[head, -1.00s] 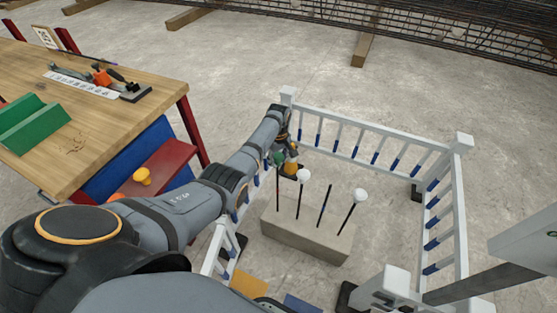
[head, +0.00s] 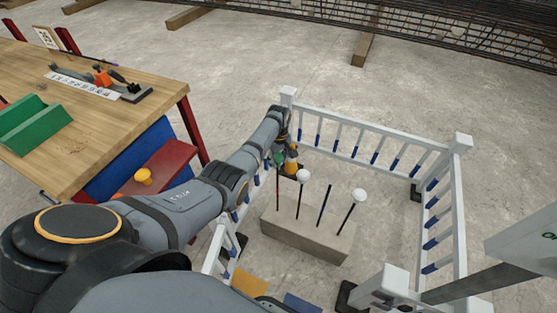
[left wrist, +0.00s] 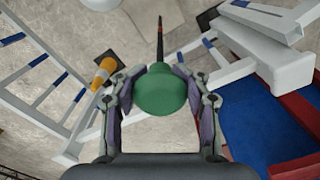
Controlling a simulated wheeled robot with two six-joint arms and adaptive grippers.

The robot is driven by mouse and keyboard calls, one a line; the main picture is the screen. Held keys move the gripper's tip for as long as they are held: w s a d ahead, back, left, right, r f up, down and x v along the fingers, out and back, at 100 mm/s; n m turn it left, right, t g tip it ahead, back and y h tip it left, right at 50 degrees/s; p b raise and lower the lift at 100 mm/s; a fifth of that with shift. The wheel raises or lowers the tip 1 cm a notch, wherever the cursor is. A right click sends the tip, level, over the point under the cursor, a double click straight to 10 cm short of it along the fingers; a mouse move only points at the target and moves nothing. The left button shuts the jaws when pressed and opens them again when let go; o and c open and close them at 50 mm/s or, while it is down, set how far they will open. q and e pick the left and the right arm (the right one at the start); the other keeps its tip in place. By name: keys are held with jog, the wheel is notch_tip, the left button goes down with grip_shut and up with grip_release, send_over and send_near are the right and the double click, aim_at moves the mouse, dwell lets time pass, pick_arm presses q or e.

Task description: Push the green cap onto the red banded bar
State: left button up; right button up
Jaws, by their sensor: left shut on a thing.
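The green cap (left wrist: 160,92) is between the fingers of my left gripper (left wrist: 160,76), which is shut on it. In the head view the cap (head: 280,158) is at the top of the leftmost bar (head: 278,193) in the concrete block. In the left wrist view that dark bar (left wrist: 160,40), with a faint reddish band, runs up to the far side of the cap, in line with it. The cap hides the bar's end, so I cannot tell how deep it sits. My right gripper is not in view.
The concrete block (head: 300,237) also holds two bars with white caps (head: 303,176) (head: 360,195) and a bare bar (head: 324,205). White railings (head: 370,135) enclose it. An orange cone (head: 291,160) stands close behind my gripper. A wooden table (head: 110,110) is at left.

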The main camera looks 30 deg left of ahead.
aim_at(279, 156)
pick_arm(q)
jog(key=shift+f+b, duration=0.7)
jog(key=shift+f, duration=0.1)
jog(key=shift+f+b, duration=1.45)
jog(key=shift+f, duration=0.35)
jog(key=o, duration=1)
jog(key=shift+r, duration=0.1)
jog(key=shift+o, duration=0.2)
notch_tip(279, 156, up, 12)
